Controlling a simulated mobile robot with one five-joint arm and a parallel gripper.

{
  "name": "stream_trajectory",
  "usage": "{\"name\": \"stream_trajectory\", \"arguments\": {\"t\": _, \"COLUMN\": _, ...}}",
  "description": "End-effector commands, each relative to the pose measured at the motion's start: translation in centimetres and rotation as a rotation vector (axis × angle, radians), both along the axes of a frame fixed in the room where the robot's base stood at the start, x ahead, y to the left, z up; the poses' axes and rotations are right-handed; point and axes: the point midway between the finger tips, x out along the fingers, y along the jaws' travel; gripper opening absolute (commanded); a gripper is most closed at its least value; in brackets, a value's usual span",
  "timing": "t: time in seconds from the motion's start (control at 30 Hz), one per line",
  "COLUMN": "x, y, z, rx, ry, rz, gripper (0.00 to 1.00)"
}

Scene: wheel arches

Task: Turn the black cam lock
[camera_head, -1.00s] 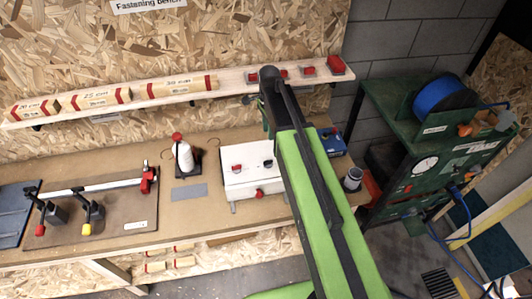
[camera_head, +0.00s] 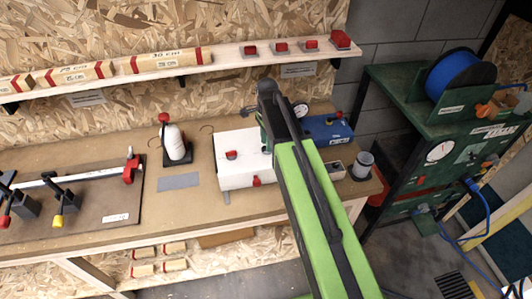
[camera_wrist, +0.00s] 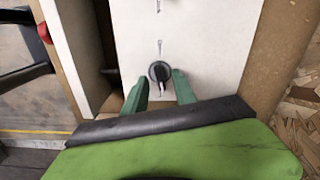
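The black cam lock (camera_wrist: 159,72) is a round black knob with a pale key-like lever on the white panel in the wrist view. A thin printed mark lies above it. My gripper (camera_wrist: 161,78) is open, with its green fingertips on either side of the cam lock's lower part. I cannot tell whether they touch it. In the head view the white box (camera_head: 235,175) stands on the bench, and my green arm hides the cam lock and most of my gripper.
The box also has a red knob on top (camera_head: 231,155) and a red one on its front (camera_head: 257,181). A blue case (camera_head: 328,128) and a grey cup (camera_head: 363,165) are to the right. A shelf (camera_head: 225,58) runs above.

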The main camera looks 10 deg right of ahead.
Motion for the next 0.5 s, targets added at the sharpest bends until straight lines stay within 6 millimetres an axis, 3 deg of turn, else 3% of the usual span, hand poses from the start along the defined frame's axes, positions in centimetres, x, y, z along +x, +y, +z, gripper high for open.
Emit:
{"name": "stream_trajectory", "arguments": {"t": 0.03, "x": 0.00, "y": 0.02, "z": -0.88, "rx": 0.000, "ry": 0.000, "rz": 0.000, "gripper": 0.33}}
{"name": "stream_trajectory", "arguments": {"t": 0.3, "x": 0.00, "y": 0.05, "z": -0.69, "rx": 0.000, "ry": 0.000, "rz": 0.001, "gripper": 0.33}}
{"name": "stream_trajectory", "arguments": {"t": 0.5, "x": 0.00, "y": 0.08, "z": -0.70, "rx": 0.000, "ry": 0.000, "rz": 0.001, "gripper": 0.08}}
